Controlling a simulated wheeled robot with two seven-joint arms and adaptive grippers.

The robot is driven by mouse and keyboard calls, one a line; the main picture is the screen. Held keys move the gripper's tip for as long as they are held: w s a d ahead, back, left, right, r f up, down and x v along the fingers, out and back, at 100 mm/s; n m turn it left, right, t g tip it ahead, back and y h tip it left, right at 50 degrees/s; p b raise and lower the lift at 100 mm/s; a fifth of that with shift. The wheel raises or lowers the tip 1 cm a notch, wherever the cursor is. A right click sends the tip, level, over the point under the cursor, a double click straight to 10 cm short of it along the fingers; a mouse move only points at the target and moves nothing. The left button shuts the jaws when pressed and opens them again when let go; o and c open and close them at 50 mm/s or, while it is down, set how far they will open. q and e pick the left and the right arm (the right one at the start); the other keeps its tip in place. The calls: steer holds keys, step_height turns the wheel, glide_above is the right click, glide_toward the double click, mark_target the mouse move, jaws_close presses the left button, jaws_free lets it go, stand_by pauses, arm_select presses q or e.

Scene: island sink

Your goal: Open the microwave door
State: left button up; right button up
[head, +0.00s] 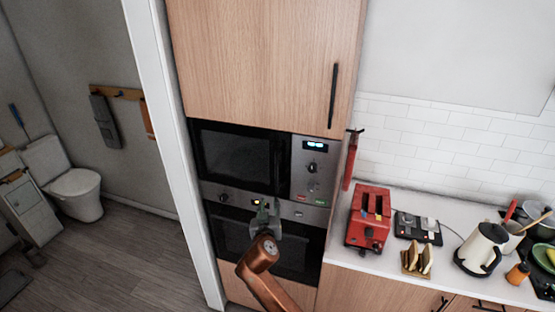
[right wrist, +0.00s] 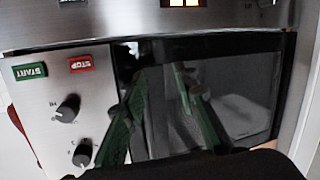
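The microwave (head: 240,158) is built into the tall wooden cabinet, with a dark glass door and a steel control panel (head: 311,168) on its right. Its door looks shut. In the right wrist view the picture is upside down, with the dark door glass (right wrist: 245,95) beside the panel with START and STOP buttons and two knobs (right wrist: 68,108). My right gripper (head: 262,212) is in front of the oven strip just below the microwave. Its green fingers (right wrist: 160,85) are apart with nothing between them, facing the glass, which reflects them. Contact cannot be told. My left gripper is out of view.
An oven (head: 228,235) sits below the microwave. A red toaster (head: 368,215), a bread rack (head: 417,260) and a kettle (head: 483,248) stand on the counter at the right. A white wall edge (head: 175,150) borders the cabinet on the left, with open floor beyond.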

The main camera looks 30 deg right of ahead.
mark_target(277, 165)
step_height(277, 165, up, 15)
steer(key=s+m+t+h+p, duration=0.1)
steer(key=s+m+h+p, duration=0.1)
steer(key=s+m, duration=0.1)
steer(key=x, duration=0.3)
steer(key=p+x, duration=0.1)
steer(key=x, duration=0.2)
steer(key=shift+w+d+f, duration=0.15)
steer(key=shift+d+f, duration=0.1)
steer(key=shift+d, duration=0.15)
steer(key=shift+w+d+p, duration=0.3)
steer(key=shift+w+p, duration=0.1)
steer(key=shift+w, duration=0.05)
steer(key=shift+f, duration=0.1)
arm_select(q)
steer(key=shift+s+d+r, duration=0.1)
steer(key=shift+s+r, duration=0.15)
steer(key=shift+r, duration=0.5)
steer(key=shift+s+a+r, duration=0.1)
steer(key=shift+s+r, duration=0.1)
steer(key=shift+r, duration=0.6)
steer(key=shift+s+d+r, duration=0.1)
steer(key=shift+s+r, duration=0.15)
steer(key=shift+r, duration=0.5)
arm_select(e)
jaws_close()
